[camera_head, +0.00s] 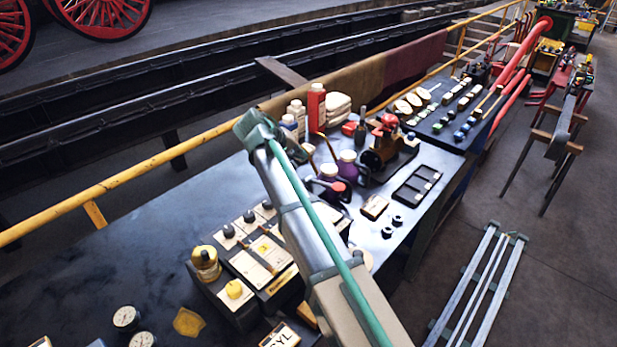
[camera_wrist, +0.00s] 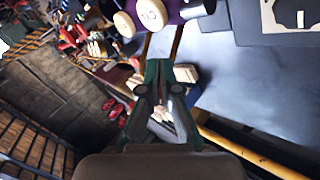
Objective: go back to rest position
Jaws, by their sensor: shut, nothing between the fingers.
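My gripper (camera_wrist: 163,88) shows in the wrist view with its dark green fingers closed together and nothing between them. In the head view my arm reaches from the bottom edge up over the workbench (camera_head: 75,262). Its green far end is near the railing, left of the bottles, and I cannot make out the fingers there. The arm hides part of the bench behind it. Pale stacked pieces and a yellow bar lie behind the fingers in the wrist view, and I cannot tell how far away they are.
A red bottle (camera_head: 316,107) and several other bottles stand right of my arm. A control box with a yellow knob (camera_head: 234,289) sits left of it. A yellow railing (camera_head: 150,178) runs along the bench's far side. The bench's left part is mostly clear. Metal rails (camera_head: 465,285) lie on the floor.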

